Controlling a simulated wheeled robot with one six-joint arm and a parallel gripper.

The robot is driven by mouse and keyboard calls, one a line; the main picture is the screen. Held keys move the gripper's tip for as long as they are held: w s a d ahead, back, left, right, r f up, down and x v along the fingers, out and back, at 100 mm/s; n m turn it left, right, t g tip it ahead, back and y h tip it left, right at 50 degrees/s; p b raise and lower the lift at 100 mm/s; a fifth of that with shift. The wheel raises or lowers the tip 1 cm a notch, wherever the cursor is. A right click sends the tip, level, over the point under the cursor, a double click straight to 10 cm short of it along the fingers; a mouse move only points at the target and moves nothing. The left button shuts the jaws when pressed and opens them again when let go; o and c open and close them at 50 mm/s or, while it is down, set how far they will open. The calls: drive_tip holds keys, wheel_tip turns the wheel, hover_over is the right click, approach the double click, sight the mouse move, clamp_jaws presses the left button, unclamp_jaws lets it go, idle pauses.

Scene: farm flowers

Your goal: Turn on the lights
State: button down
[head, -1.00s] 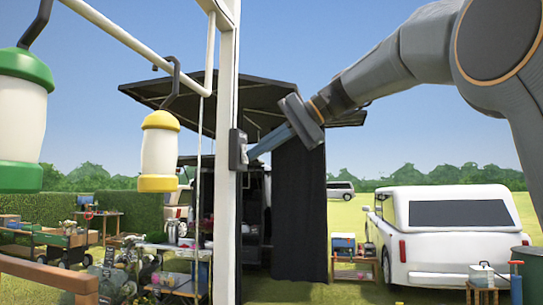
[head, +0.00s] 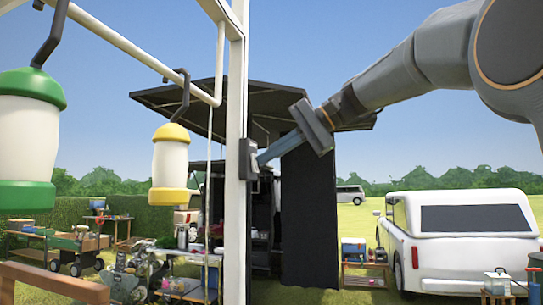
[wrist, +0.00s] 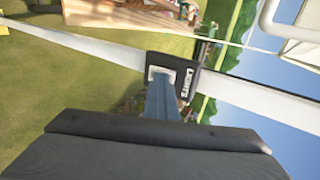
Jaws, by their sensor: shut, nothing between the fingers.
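Two hanging lanterns show in the head view: a green and white one (head: 28,140) at the left and a yellow and white one (head: 170,168) nearer the middle. Neither looks clearly lit in the daylight. A dark switch box (head: 248,158) is fixed to a white post (head: 235,215). My gripper (head: 262,158) reaches in from the right, its fingers closed and empty, with the tips at the box's face. In the wrist view the fingertips (wrist: 160,80) overlap the pale plate of the switch box (wrist: 189,84). The tips hide part of the switch, so its position cannot be told.
A white rail (head: 140,55) carries the lanterns. A black canopy stall (head: 310,210) stands behind the post. A white pickup (head: 465,240) is parked at the right. Tables with goods stand at lower left.

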drive_tip(key=shift+s+a+r, duration=0.1)
drive_tip(key=shift+a+r, duration=0.05)
drive_tip(key=shift+r, duration=0.35)
drive_tip(key=f+b+v, duration=0.1)
drive_tip(key=v, duration=1.2)
drive_tip(key=shift+d, duration=0.55)
drive_tip(key=shift+b, duration=0.3)
